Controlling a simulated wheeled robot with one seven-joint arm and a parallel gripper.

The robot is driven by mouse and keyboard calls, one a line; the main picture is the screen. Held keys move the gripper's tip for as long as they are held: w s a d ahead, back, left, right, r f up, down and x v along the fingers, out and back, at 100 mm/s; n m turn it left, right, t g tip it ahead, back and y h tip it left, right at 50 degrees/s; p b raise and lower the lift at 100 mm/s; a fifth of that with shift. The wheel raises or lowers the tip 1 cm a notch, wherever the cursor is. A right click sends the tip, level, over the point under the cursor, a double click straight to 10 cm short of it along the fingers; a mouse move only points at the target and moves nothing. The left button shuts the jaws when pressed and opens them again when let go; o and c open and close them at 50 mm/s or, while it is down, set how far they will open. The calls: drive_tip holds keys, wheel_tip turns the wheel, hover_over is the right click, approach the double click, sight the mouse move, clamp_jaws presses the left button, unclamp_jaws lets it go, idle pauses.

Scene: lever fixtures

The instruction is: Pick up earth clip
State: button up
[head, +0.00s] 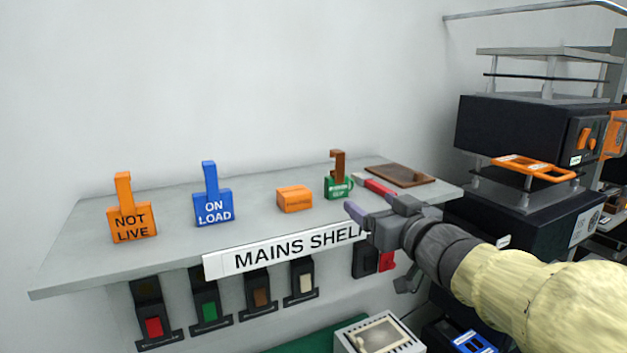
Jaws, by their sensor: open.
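The earth clip (338,189) is a small green block with pale lettering and a brown hooked upright part. It stands on the right part of the grey shelf (258,200) in the head view. My gripper (365,199) is open, with one reddish finger and one purple finger. It reaches in from the right, near the shelf's front edge, and looks just right of and in front of the clip. I see nothing between the fingers. I cannot tell from this one view how far the fingers are from the clip.
An orange block (294,199), a blue ON LOAD tag (213,206) and an orange NOT LIVE tag (132,222) stand to the left. A brown plate (400,175) lies behind my gripper. Switches (208,304) hang under the shelf. A black equipment rack (515,135) stands right.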

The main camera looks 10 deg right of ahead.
sight(340, 181)
drive_tip(key=p+x, duration=0.2)
drive_tip(key=x, duration=0.7)
drive_tip(key=shift+w+a+p, duration=0.1)
drive_tip(key=shift+w+p, duration=0.15)
drive_tip(key=shift+p, duration=0.15)
drive_tip(key=shift+s, duration=0.1)
drive_tip(key=shift+w+a+r+p, duration=0.1)
drive_tip(key=shift+w+p, duration=0.3)
drive_tip(key=shift+p, duration=0.05)
drive_tip(key=p+x, duration=0.2)
drive_tip(key=x, duration=0.2)
drive_tip(key=shift+a+p, duration=0.1)
drive_tip(key=shift+p, duration=0.3)
drive_tip(key=shift+w, duration=0.25)
drive_tip(key=shift+s, duration=0.1)
